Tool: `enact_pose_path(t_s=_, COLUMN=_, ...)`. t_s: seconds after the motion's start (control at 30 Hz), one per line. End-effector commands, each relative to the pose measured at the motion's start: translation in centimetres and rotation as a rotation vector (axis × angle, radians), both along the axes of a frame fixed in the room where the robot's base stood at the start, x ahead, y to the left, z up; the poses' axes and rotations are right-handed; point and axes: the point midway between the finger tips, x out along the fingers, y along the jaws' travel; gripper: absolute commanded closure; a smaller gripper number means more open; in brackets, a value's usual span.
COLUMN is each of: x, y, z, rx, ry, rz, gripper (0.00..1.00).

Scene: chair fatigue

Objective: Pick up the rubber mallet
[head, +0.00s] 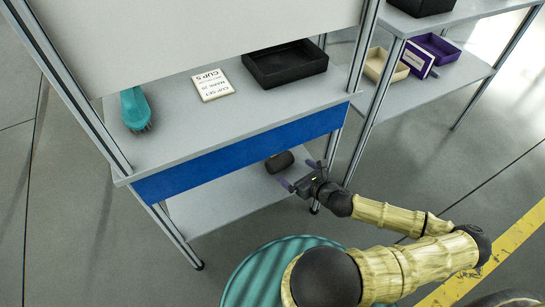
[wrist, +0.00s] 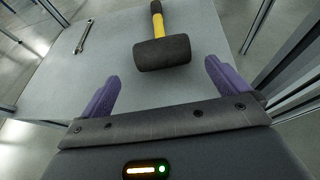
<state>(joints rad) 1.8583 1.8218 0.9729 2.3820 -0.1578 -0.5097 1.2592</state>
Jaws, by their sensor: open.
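The rubber mallet has a black head (wrist: 162,53) and a yellow and black handle (wrist: 157,17) in the wrist view. It lies on the grey lower shelf (wrist: 200,20), with its handle pointing away from my gripper. In the head view the black mallet head (head: 279,162) shows under the blue-fronted bench, and its handle is hidden. My gripper (head: 304,176) is at the lower shelf's right front, beside the mallet head and apart from it. In the wrist view its purple fingers (wrist: 163,82) are spread and empty, with the mallet head ahead between them.
A wrench (wrist: 84,37) lies left of the mallet. The blue bench edge (head: 240,153) overhangs the lower shelf, with metal posts at its corners. On the bench are a teal brush (head: 134,108), a card (head: 212,85) and a black tray (head: 286,68). A second shelf unit stands right.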

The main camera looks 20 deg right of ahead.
Motion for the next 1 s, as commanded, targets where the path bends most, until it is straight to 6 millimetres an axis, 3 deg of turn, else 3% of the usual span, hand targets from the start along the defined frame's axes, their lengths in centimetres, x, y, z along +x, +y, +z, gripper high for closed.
enact_pose_path(t_s=0.53, x=7.6, y=1.4, z=-3.5, rx=-0.001, ry=0.001, rz=0.004, gripper=0.0)
enact_pose_path(t_s=1.0, x=8.5, y=1.7, z=-3.6, rx=-0.001, ry=0.001, rz=0.006, gripper=0.0)
